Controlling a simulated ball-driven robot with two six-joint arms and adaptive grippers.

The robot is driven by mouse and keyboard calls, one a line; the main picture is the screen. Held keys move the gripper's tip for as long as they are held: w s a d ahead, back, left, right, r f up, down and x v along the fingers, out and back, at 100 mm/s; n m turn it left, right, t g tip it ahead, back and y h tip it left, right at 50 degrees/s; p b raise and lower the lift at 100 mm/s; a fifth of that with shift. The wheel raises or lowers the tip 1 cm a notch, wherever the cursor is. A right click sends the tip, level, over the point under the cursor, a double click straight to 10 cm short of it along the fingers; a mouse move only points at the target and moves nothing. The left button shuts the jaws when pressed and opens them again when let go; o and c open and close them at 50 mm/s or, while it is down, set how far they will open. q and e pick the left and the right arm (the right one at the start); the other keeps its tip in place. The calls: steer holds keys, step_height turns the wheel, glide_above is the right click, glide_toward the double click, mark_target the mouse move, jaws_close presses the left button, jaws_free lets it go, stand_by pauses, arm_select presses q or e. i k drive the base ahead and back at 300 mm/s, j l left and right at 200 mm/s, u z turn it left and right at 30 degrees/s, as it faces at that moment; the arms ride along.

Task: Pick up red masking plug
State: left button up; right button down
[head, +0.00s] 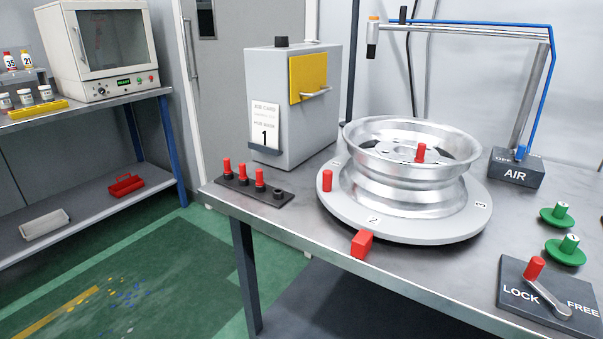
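Three red masking plugs (243,173) stand upright in a row in a black rack (255,193) at the left end of the metal bench. The rack's rightmost holder (279,193) has no red plug. Another red plug-like piece (420,152) stands upright inside the silver wheel (410,185), among the holes of its hub. A red cylinder (327,181) stands at the left edge of the grey turntable (350,215), beside the wheel. Neither of my grippers shows in the head view.
A red block (361,243) sits at the bench's front edge. A grey cabinet (290,105) stands behind the rack. An air post (520,110) with an overhanging arm rises behind the wheel. Two green knobs (566,250) and a red-handled LOCK/FREE lever (548,290) are at right.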

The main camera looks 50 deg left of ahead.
mark_target(259, 172)
steer(key=u, duration=1.7)
